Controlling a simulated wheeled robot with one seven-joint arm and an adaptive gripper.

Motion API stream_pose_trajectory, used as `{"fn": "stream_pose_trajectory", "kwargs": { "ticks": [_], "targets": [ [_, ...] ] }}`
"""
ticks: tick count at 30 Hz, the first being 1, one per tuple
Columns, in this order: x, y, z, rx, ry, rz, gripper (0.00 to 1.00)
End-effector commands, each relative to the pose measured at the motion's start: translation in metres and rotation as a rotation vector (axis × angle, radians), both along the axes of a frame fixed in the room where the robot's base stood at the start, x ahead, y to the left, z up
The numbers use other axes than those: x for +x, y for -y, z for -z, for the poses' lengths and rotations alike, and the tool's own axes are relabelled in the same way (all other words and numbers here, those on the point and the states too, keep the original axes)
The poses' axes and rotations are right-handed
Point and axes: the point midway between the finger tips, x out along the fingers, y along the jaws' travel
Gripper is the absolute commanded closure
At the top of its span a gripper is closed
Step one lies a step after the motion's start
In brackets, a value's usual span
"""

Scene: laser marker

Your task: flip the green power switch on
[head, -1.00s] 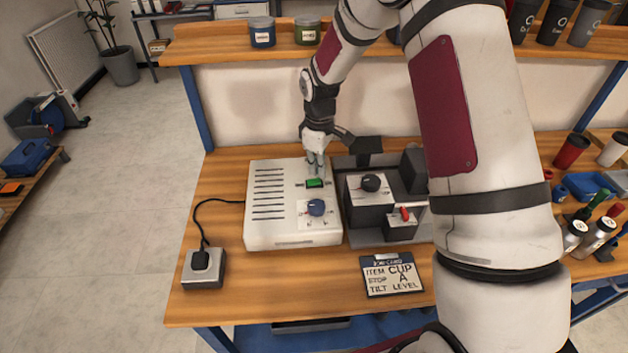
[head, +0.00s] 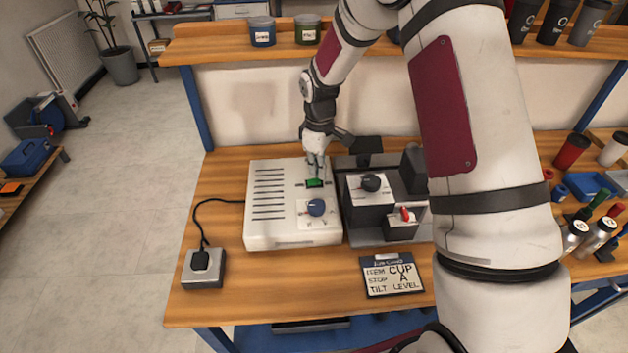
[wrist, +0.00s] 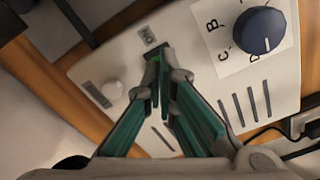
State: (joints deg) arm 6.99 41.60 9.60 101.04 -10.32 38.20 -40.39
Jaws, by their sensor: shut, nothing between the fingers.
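The green power switch (head: 314,183) is on the top of the white control box (head: 262,225), above the blue knob. My gripper (head: 316,168) is shut and empty, pointing down with its tips right at the far edge of the switch. In the wrist view the shut fingertips (wrist: 165,75) cover most of the switch, and only a sliver of it shows beside a small label. Whether the tips touch the switch, and which way it is tipped, I cannot tell.
The blue knob (head: 316,207) sits just in front of the switch. The grey marker machine (head: 370,205) with a black knob and red lever stands close on the right. A job card (head: 391,275) lies in front. A black cable runs to a socket box (head: 203,268) at the left.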

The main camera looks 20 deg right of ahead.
Motion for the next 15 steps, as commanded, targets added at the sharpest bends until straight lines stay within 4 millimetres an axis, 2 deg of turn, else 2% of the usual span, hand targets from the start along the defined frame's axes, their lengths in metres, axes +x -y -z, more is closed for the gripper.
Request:
{"fn": "stream_pose_trajectory", "kwargs": {
  "ticks": [15],
  "targets": [
    [0.0,0.0,0.0075,0.0,0.0,0.0,1.0]
  ]
}}
